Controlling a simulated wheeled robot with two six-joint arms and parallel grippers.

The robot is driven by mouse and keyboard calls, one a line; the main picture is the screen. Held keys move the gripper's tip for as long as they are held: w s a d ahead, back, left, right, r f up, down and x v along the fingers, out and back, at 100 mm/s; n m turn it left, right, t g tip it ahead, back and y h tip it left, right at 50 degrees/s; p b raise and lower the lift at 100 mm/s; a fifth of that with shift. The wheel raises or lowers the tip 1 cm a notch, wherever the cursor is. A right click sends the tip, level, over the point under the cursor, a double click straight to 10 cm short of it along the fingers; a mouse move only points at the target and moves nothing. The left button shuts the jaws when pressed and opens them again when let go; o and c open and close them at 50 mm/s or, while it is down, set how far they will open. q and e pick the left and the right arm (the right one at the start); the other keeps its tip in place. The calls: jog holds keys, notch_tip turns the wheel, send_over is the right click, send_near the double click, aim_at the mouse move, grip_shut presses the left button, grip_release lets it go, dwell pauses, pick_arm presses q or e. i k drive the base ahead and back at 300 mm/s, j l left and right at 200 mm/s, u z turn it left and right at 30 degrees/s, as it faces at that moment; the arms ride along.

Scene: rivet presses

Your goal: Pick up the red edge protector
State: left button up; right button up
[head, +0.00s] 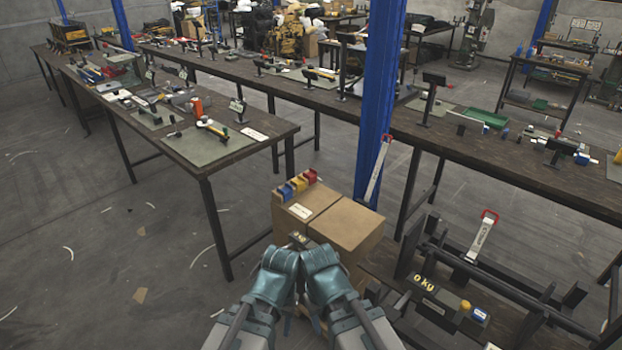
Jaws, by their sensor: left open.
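The red edge protector (309,177) sits at the right end of a short row on top of a cardboard box (350,223). A yellow one (299,183) and a blue one (286,192) stand to its left in the same row. My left gripper (284,260) is open, low in the picture, in front of the box and apart from the red edge protector. My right gripper (319,261) is close beside it, also apart from the row. The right gripper's fingertips are not clear, and both grippers cover the box's lower front.
A blue post (378,100) rises right behind the box. A workbench with tools (235,150) stands to the left, and a long bench (490,152) runs behind. A dark rack (500,285) stands to the right. The floor at left is mostly open.

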aim_at(311, 175)
jog(key=i+j+z, duration=0.2)
jog(key=i+j, duration=0.75)
jog(key=i+j+z, duration=0.15)
jog(key=i+j, duration=0.85)
